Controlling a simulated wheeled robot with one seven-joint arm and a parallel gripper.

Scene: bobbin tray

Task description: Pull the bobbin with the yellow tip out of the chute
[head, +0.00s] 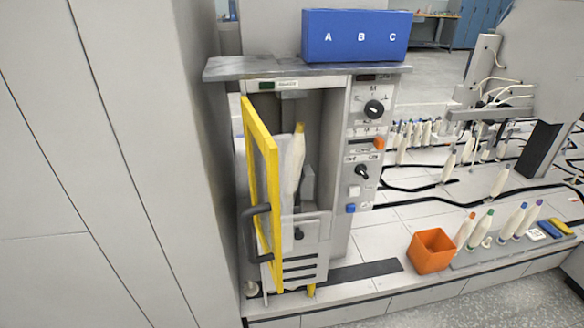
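The bobbin with the yellow tip (294,168) stands nearly upright, leaning slightly, inside the open chute (325,150) of the grey machine. Its body is cream white and its yellow tip points up. Its lower end is hidden or hard to make out behind the chute's front parts. A door with a yellow frame (273,200) and a dark handle (250,235) stands swung open at the left of the chute, close beside the bobbin. I cannot make out my gripper in this view.
A blue box marked A B C (355,35) sits on the machine's top. Knobs and buttons line the panel (368,150) right of the chute. An orange bin (431,251) and several bobbins on a tray (475,259) stand at right. A tall grey cabinet (100,150) fills the left.

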